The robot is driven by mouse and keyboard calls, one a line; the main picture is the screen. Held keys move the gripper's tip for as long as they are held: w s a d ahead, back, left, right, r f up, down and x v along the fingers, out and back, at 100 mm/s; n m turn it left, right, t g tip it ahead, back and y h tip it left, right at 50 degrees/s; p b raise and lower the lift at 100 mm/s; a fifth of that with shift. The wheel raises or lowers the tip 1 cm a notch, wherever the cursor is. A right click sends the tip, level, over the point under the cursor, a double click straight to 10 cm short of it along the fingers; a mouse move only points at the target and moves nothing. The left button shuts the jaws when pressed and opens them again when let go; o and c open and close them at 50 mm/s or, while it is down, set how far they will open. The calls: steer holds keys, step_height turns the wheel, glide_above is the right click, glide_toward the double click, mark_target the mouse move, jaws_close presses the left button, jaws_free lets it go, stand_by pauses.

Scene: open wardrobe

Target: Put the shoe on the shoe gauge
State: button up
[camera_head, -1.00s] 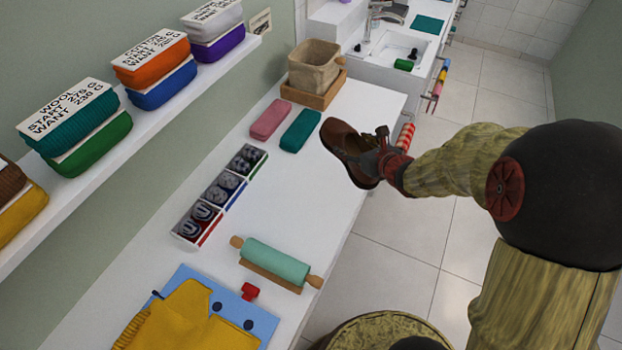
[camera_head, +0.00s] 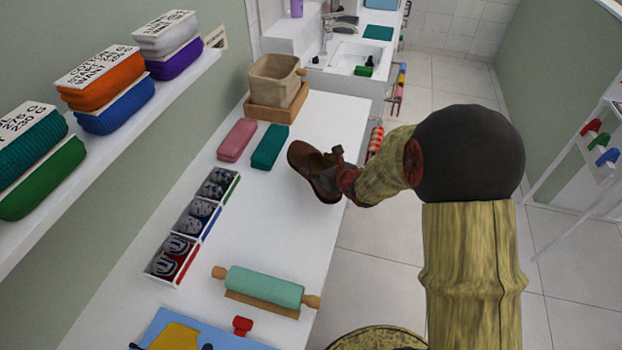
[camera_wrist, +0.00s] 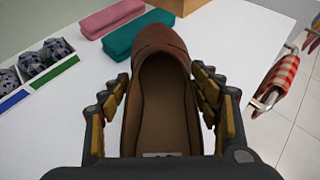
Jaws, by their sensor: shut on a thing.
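A brown shoe (camera_head: 312,168) is in my gripper (camera_head: 342,172), above the white counter near its right edge. In the wrist view the shoe (camera_wrist: 164,50) points away from me, its open top facing the camera. The fingers of my gripper (camera_wrist: 160,112) lie along both sides of the shoe and are shut on it. I cannot make out a shoe gauge for certain in either view.
On the white counter (camera_head: 225,240) are a pink block (camera_head: 237,140), a teal block (camera_head: 269,147), boxes of rolled socks (camera_head: 197,217), a teal rolling pin (camera_head: 265,286) and a tan basket (camera_head: 276,80). A shelf (camera_head: 100,145) with folded cloths runs along the left wall.

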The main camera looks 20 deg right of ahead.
steer(key=shift+w+a+f+b, duration=0.2)
steer(key=shift+w+f, duration=0.35)
steer(key=shift+f, duration=0.05)
steer(key=shift+w+a+f+b, duration=0.15)
steer(key=shift+w+a+f, duration=0.05)
steer(key=shift+w+f, duration=0.35)
steer(key=shift+w+f+b, duration=0.2)
steer(key=shift+f+b, duration=0.7)
steer(key=shift+f, duration=0.9)
steer(key=shift+f, duration=0.2)
steer(key=o, duration=1.4)
